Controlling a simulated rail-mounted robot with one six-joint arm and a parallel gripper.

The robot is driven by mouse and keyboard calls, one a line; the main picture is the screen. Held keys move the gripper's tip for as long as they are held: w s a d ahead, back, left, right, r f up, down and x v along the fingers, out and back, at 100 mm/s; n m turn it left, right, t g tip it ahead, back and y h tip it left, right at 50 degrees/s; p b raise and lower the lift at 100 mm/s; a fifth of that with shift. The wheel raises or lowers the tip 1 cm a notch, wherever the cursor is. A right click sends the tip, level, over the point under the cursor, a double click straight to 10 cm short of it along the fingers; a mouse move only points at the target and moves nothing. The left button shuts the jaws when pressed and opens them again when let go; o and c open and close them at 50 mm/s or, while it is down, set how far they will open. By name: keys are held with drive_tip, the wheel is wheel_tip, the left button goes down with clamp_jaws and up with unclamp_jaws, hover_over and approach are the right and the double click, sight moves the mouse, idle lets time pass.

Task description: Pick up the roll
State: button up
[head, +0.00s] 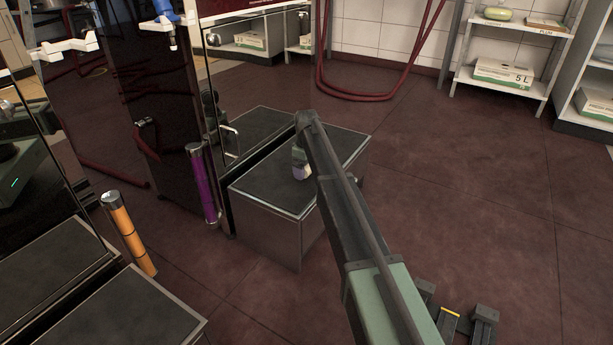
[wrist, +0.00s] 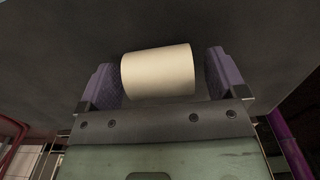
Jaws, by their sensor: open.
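A cream-coloured roll (wrist: 158,74) lies on its side in the wrist view, in front of a dark grey surface. My gripper (wrist: 161,60) is open, with one purple finger on each side of the roll. The roll is between the fingers, with a visible gap at the right; at the left I cannot tell whether it touches. In the head view my gripper (head: 301,171) is small, just above the dark top of a low metal box (head: 265,195), and partly hidden by my arm. The roll cannot be made out clearly there.
A purple cylinder (head: 202,183) stands left of the box, and an orange one (head: 129,233) further left by another dark-topped box (head: 125,315). Dark glossy cabinets (head: 150,100) rise behind. Shelves (head: 505,75) stand at the back right. The red-brown floor (head: 480,180) at right is clear.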

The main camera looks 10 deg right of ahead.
drive_tip(key=shift+r, duration=0.1)
drive_tip(key=c, duration=0.8)
wheel_tip(320, 180, up, 20)
drive_tip(key=p, duration=2)
drive_tip(key=shift+r, duration=0.1)
